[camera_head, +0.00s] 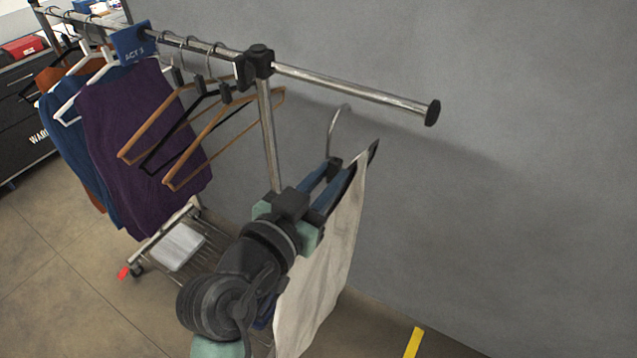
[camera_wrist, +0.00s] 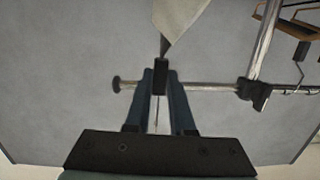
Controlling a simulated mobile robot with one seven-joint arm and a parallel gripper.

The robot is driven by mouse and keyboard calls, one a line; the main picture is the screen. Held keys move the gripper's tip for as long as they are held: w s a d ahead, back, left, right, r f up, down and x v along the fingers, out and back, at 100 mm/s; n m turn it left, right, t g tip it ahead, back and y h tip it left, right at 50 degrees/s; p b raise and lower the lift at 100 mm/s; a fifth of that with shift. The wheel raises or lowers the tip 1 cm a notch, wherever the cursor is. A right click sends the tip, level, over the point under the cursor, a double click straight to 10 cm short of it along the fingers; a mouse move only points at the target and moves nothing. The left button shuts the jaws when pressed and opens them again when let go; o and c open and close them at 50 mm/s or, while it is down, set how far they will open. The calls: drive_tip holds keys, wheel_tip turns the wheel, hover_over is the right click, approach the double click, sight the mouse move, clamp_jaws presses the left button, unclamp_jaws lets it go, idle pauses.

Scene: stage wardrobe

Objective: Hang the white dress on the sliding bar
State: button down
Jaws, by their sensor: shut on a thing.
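The white dress (camera_head: 332,245) hangs from a dark hanger with a metal hook (camera_head: 335,122). My gripper (camera_head: 337,172) is shut on the black neck of the hanger, below the hook. In the head view the hook's top appears just below the bare end of the sliding bar (camera_head: 350,90); I cannot tell the depth between them. In the wrist view my gripper (camera_wrist: 160,78) grips the black block, with a corner of the dress (camera_wrist: 178,16) above and the bar (camera_wrist: 205,87) crossing behind. My arm hides part of the dress.
The bar's end has a black cap (camera_head: 432,112). A black clamp (camera_head: 256,64) joins bar and post. Left of it hang empty wooden hangers (camera_head: 150,125), a purple garment (camera_head: 140,140), blue garments and a blue sign (camera_head: 133,42). A grey wall (camera_head: 520,170) stands behind.

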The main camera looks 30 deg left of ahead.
drive_tip(key=shift+w+d+p, duration=0.1)
drive_tip(key=shift+w+p, duration=0.4)
drive_tip(key=shift+w, duration=1.9)
drive_tip(key=shift+r, duration=0.25)
drive_tip(key=b, duration=0.2)
hover_over(361, 160)
drive_tip(key=shift+f+b, duration=0.25)
drive_tip(key=shift+b, duration=0.1)
drive_tip(key=shift+f+b, duration=1.45)
drive_tip(key=shift+b, duration=0.05)
